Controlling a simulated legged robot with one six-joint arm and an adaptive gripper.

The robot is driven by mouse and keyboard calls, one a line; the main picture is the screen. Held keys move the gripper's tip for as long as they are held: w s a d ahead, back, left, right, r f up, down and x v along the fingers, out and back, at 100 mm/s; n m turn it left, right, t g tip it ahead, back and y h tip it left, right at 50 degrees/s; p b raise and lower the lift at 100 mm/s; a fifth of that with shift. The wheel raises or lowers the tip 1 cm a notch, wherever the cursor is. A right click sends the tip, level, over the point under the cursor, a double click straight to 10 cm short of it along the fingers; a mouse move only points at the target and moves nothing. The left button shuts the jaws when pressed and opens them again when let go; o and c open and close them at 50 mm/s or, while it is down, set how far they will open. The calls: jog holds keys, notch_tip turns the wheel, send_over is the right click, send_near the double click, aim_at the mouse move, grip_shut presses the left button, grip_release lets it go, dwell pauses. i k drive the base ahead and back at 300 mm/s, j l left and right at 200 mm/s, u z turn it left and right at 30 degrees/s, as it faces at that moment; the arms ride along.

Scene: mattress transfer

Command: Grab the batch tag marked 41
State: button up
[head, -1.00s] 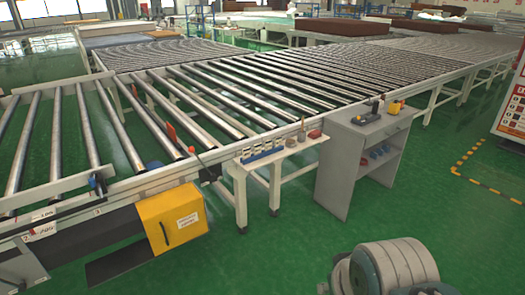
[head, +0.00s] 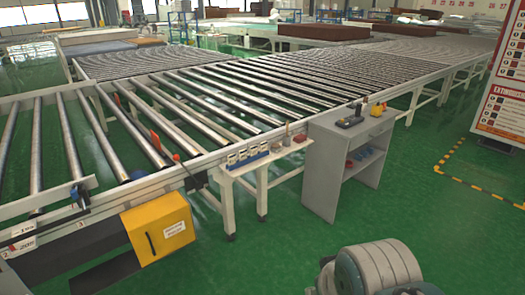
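Several small white tags (head: 248,154) stand in a row in a blue holder on a narrow white side table (head: 284,153) beside the roller conveyor. Their numbers are too small to read, so I cannot tell which one is marked 41. Part of my own arm shows at the bottom right. My gripper is not in view, and no tag is seen held.
A grey cabinet (head: 328,172) with tools on top stands right of the side table. A yellow box (head: 158,228) sits under the conveyor (head: 190,107) at left. A signboard (head: 506,95) stands at right. Green floor in front is open.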

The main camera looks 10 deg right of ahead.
aim_at(243, 154)
jog(key=i+l+u, duration=0.1)
jog(key=i, duration=0.4)
jog(key=i+l, duration=0.25)
jog(key=i, duration=0.3)
jog(key=i+l+u, duration=0.15)
jog(key=i, duration=0.35)
jog(key=i+l, duration=0.3)
jog(key=i, duration=0.2)
jog(key=i+l+u, duration=0.15)
jog(key=i+l, duration=0.15)
jog(key=i, duration=0.25)
jog(key=i+l, duration=0.3)
jog(key=i, duration=0.15)
jog(key=i+u, duration=0.05)
